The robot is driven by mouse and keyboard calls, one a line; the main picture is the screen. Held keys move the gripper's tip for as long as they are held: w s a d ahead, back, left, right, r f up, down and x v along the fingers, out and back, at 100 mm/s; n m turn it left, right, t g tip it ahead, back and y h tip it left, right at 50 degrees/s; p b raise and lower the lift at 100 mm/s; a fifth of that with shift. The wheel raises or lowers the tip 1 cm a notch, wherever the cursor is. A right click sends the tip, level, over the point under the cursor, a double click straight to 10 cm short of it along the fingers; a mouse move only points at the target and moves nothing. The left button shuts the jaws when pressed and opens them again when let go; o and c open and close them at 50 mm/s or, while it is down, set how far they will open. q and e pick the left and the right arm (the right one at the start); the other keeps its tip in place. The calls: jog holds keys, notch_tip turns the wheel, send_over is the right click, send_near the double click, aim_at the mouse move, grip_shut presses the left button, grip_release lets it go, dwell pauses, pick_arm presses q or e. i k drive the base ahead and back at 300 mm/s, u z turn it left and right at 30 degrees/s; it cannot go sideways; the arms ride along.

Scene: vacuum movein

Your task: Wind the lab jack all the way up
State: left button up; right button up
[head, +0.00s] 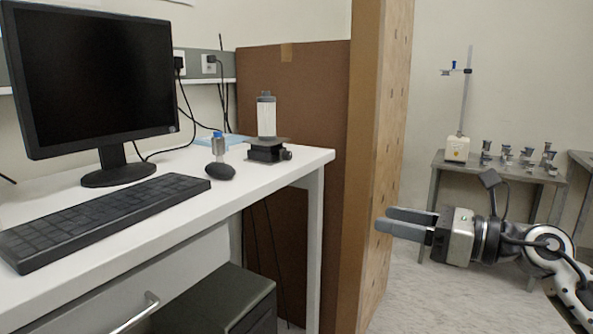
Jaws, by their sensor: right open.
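The lab jack (266,152) is a small black stand near the right end of the white desk. Its platform looks low, close to its base, and a dark knob (287,155) shows on its right side. A white cylinder with a grey top (266,116) stands upright on the platform. My right gripper (390,220) is open and empty, to the right of the desk and lower than the jack, well apart from it and in front of the wooden panel. My left gripper is not in view.
The desk (299,164) holds a monitor (90,75), a keyboard (100,215), a mouse (220,171) and a small blue-topped container (218,147). A tall wooden panel (378,150) stands beyond the desk's right end. A metal table (500,168) with several small metal parts stands behind.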

aim_at(287, 154)
jog(key=i, duration=1)
